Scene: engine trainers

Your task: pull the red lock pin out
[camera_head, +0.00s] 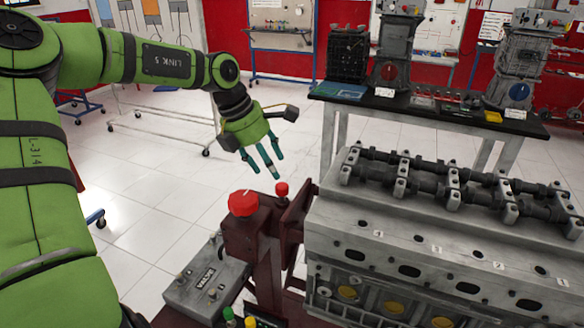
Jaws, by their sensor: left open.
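Two red parts sit on top of the dark red engine stand (262,245). One is a wide red knob (243,203) on the stand's head, and the other is a smaller red cap (282,189) to its right, on a thin stem. I cannot tell for sure which is the lock pin; both look seated on the stand. My left gripper (266,163) is open and empty, with teal fingers pointing down. In the picture it shows just above the red parts, apart from them. My right gripper is not in view.
A grey engine block (440,235) with camshafts on top fills the right, beside the stand. A grey valve box (205,282) lies at the stand's left. Behind is a black-topped table (430,108) with engine models. The white tiled floor at left is mostly free.

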